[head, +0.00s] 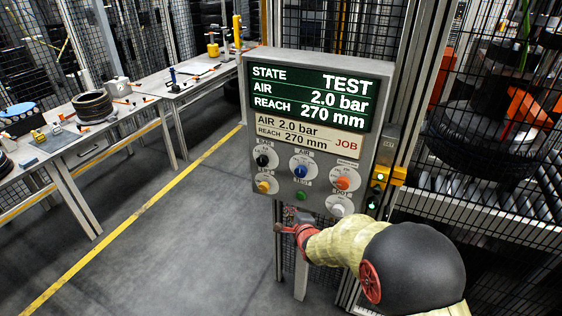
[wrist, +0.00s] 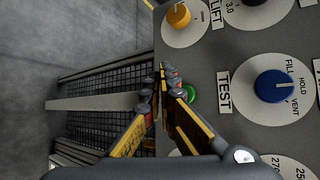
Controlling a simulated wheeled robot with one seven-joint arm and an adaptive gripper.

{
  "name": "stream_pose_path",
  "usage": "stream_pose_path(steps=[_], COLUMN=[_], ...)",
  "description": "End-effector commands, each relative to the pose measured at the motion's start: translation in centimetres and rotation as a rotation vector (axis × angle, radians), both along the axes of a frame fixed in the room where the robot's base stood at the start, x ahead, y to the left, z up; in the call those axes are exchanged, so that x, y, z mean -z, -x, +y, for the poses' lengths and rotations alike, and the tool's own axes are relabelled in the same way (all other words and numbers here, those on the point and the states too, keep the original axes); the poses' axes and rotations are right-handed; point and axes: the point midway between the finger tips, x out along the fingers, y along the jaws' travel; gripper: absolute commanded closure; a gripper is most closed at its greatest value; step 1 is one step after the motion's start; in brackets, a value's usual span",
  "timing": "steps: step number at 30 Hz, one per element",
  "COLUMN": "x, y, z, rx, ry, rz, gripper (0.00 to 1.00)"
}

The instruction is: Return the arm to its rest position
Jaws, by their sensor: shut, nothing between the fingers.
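My gripper (wrist: 168,85) is shut and empty in the wrist view, its fingertips close together in front of the control panel (wrist: 215,45). The fingers partly cover the green TEST button (wrist: 193,94); I cannot tell whether they touch it. In the head view my arm reaches in from the lower right, bent, with my gripper (head: 290,222) just below the panel's lower edge. The panel's screen (head: 315,97) reads STATE TEST, AIR 2.0 bar, REACH 270 mm. The label below reads AIR 2.0 bar, REACH 270 mm, JOB.
The panel carries black, blue (head: 299,171), orange, yellow and white knobs. A mesh fence and post (head: 408,100) stand close on the right, with a tyre (head: 485,150) over rollers behind. Workbenches (head: 130,105) line the left. The floor (head: 180,225) between is clear.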

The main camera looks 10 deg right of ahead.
Motion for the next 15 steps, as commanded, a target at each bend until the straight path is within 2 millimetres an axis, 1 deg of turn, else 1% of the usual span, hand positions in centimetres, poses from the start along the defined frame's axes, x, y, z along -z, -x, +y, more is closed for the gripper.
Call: stream_pose_path(steps=[2, 5, 8, 10, 12, 14, 15], x=[0.0, 0.2, 1.8, 4.5, 7.1, 8.0, 7.9], y=[0.0, 0.1, 0.9, 2.8, 5.5, 7.7, 9.1], z=[0.0, 0.0, -0.2, -0.5, -0.9, -1.2, -1.4], rx=[-0.003, -0.027, -0.089, -0.161, -0.257, -0.351, -0.417], ry=[0.005, 0.061, 0.194, 0.32, 0.451, 0.557, 0.623], rz=[0.0, 0.004, 0.062, 0.155, 0.265, 0.347, 0.394], gripper=[1.0, 1.0, 1.0, 1.0, 1.0, 1.0, 1.0])
